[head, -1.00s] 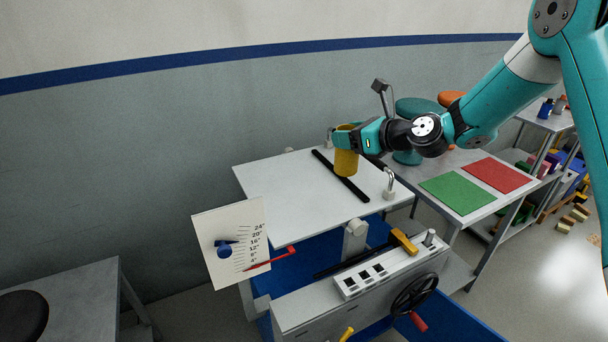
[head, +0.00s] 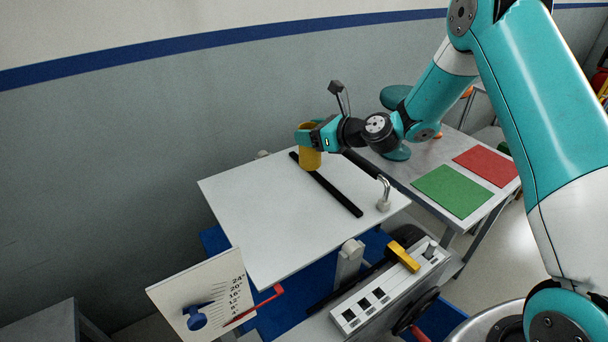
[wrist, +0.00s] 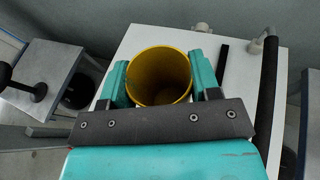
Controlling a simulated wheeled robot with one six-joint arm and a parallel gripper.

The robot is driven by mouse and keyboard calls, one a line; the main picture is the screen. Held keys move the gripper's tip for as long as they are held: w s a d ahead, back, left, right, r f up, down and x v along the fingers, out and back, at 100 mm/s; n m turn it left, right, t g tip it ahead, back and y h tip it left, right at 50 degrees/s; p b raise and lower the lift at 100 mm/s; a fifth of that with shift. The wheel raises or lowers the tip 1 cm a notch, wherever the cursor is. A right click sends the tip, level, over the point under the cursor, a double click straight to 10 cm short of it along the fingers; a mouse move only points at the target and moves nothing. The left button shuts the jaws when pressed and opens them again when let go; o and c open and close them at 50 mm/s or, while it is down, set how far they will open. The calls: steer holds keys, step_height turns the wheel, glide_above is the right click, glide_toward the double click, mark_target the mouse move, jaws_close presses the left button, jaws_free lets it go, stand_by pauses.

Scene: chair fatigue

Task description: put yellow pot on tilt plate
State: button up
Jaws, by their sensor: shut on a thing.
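The yellow pot (head: 309,159) is a small open-topped cylinder, upright at the far part of the white tilt plate (head: 252,218). My gripper (head: 306,133) is shut on it near its rim, with my arm reaching in from the right. In the wrist view the pot (wrist: 160,76) sits between the two teal fingers (wrist: 160,84), its open top facing the camera and its inside empty. The pot is near the black bar (head: 330,187) across the plate. Whether its base touches the plate or hangs just above is hard to tell.
A grey hook-like post (head: 383,195) stands at the plate's right edge. An angle scale (head: 205,300) with a red pointer is at front left. A control box (head: 385,290) with a yellow handle is in front. A table with green (head: 452,190) and red (head: 486,165) mats is at right.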

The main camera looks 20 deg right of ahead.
step_height(320, 180, down, 13)
steer(key=shift+r+p, duration=0.1)
steer(key=shift+p, duration=0.8)
steer(key=shift+a, duration=0.1)
steer(key=o, duration=1.2)
